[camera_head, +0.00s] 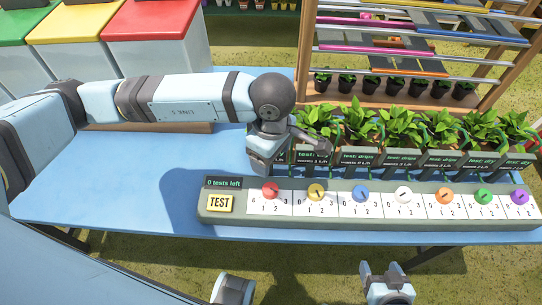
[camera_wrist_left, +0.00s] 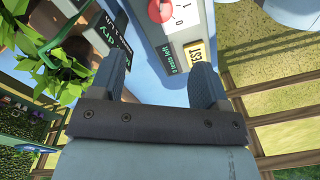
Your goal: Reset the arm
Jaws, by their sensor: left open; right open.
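My left arm reaches in from the left over the blue table (camera_head: 120,180). Its gripper (camera_head: 268,160) points down beside the leftmost potted plant, just behind the control panel (camera_head: 370,224). In the left wrist view, the left gripper (camera_wrist_left: 161,72) has its two fingers apart with nothing between them. My right gripper (camera_head: 384,272) shows at the bottom edge, in front of the table, open and empty. Most of the right arm is out of view.
The panel has a yellow TEST button (camera_head: 220,203), a "0 tests left" sign (camera_head: 224,183) and coloured knobs, the leftmost red (camera_head: 270,190). Several potted plants (camera_head: 405,130) with signs stand behind it. Lidded bins (camera_head: 160,45) and a wooden rack (camera_head: 304,50) stand beyond.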

